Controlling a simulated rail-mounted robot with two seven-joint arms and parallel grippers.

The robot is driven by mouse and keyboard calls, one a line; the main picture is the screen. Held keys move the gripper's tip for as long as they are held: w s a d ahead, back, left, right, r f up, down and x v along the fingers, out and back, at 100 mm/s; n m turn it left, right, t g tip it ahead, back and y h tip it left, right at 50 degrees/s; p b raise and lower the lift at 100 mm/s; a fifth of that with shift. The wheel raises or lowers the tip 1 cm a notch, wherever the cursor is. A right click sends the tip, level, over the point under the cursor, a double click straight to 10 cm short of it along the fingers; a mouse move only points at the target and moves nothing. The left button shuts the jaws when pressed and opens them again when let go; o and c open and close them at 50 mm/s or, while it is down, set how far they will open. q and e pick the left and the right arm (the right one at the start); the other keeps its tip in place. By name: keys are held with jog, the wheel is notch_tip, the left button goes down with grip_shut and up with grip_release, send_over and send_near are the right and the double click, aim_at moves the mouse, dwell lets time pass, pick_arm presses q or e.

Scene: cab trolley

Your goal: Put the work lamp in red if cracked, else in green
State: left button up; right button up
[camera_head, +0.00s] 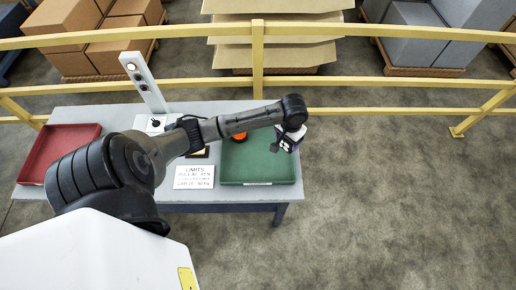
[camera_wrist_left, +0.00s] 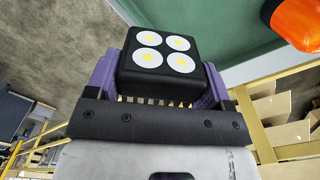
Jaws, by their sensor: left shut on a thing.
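The work lamp (camera_wrist_left: 160,62) is a black block with four round white lenses with yellow centres. The left wrist view shows its lens face, and I see no clear crack at this size. My left gripper (camera_head: 289,140) is shut on it, with a purple finger on each side. In the head view the gripper is by the right edge of the green tray (camera_head: 262,166), and the lamp is hard to make out there. The red tray (camera_head: 38,160) is at the table's left end. My right gripper is not in view.
An orange object (camera_head: 240,136) is at the green tray's far left, partly behind my arm; it also shows in the left wrist view (camera_wrist_left: 298,22). A limits sign (camera_head: 194,177) lies left of the green tray. A yellow railing (camera_head: 370,111) runs behind the table.

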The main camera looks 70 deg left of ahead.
pick_arm(q)
jog(key=a+f, duration=0.2)
jog(key=a, duration=0.2)
jog(key=w+a+f, duration=0.1)
jog(key=a+f, duration=0.1)
jog(key=a, duration=0.2)
jog(key=a+f+b, duration=0.1)
jog(key=a+f, duration=0.2)
jog(key=a, duration=0.1)
jog(key=shift+w, duration=0.15)
jog(key=shift+f+b, duration=0.3)
jog(key=shift+f, duration=1.8)
jog(key=shift+f, duration=0.1)
jog(key=o, duration=1.1)
jog(key=shift+f, duration=0.1)
